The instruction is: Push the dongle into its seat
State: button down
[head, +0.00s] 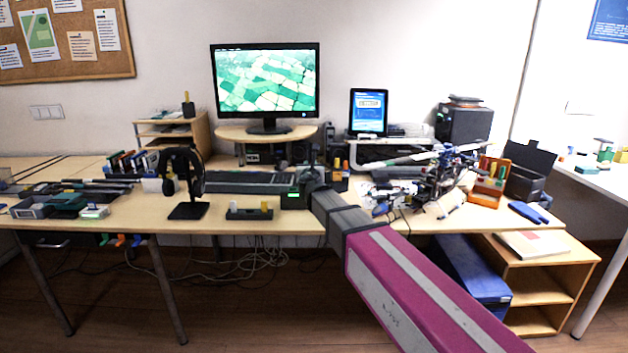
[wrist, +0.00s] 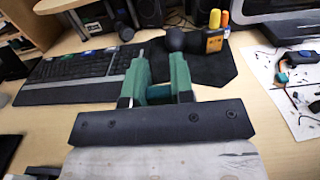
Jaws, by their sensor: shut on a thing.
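My gripper (head: 313,185) reaches over the front middle of the desk in the head view, its arm coming in from the lower right. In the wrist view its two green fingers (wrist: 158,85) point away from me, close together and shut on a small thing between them. I take that thing to be the dongle, but the fingers hide most of it and its outline is unclear. A small black box with a green lit display (head: 293,200) stands just left of my gripper in the head view. I cannot make out the seat or whether the dongle touches it.
A keyboard (wrist: 80,72) lies left of the fingers in the wrist view.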

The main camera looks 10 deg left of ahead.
jog(key=shift+w+d+f, duration=0.3)
jog(key=shift+w+f, duration=0.15)
jog(key=shift+w, duration=0.3)
jog(key=shift+f, duration=2.05)
jog(key=c, duration=1)
grip_release()
jog(key=shift+d, duration=0.1)
jog(key=v, duration=1.2)
jog(key=shift+a, duration=0.2)
